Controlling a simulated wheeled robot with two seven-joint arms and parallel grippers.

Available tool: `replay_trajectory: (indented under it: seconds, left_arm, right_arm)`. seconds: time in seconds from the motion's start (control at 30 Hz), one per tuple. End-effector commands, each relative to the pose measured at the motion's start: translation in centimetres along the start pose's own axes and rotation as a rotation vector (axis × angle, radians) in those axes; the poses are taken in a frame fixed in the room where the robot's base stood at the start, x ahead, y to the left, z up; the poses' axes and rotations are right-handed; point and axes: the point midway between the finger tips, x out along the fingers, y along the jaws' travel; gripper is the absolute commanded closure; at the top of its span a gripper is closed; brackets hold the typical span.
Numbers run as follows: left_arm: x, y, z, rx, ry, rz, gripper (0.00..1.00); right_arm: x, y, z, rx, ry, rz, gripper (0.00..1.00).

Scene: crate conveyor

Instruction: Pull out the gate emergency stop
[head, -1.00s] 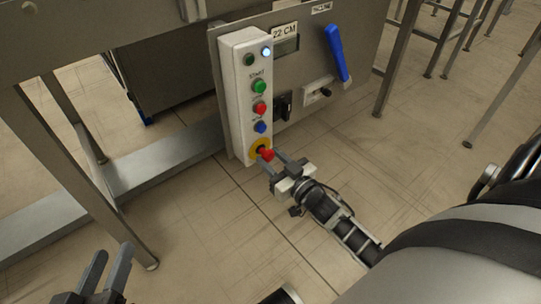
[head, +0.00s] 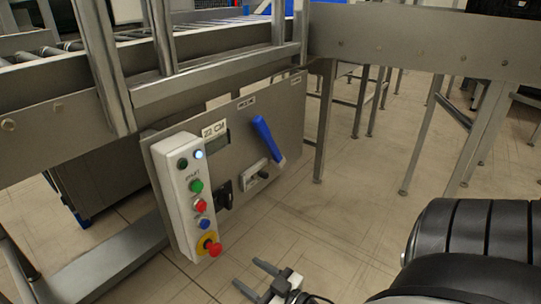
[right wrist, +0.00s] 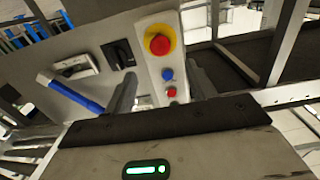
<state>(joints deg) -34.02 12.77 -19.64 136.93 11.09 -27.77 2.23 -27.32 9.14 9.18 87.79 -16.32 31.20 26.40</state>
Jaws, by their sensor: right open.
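The gate emergency stop (head: 212,248) is a red mushroom knob on a yellow round plate at the lower end of a white button box (head: 170,190). In the head view the knob stands out from its yellow plate. It also shows in the right wrist view (right wrist: 159,44), unobstructed, beyond the fingertips. My right gripper (head: 254,278) is open and empty, to the lower right of the knob and apart from it. In the right wrist view its two fingers (right wrist: 162,76) point toward the button box. My left gripper is out of view.
The box carries a green button (head: 196,186), a smaller red button (head: 200,205) and a blue button (head: 204,223). A blue lever (head: 268,140) and a black switch (head: 222,194) are on the grey panel (head: 290,125).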

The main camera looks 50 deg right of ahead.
Motion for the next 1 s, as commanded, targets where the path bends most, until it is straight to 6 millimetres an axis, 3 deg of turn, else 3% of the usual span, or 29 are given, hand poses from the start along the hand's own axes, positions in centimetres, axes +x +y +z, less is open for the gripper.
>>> replay_trajectory:
  seconds: [0.1,0.3,1.0]
  left_arm:
    - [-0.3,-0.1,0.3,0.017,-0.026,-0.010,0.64]
    - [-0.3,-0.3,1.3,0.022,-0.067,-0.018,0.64]
    - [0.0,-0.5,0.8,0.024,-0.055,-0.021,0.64]
  right_arm:
    - [-2.6,0.0,-0.1,0.002,-0.003,0.001,0.44]
    - [-5.0,0.0,0.0,0.001,-0.001,0.001,0.44]
    - [-5.5,0.0,0.0,0.001,0.001,0.000,0.44]
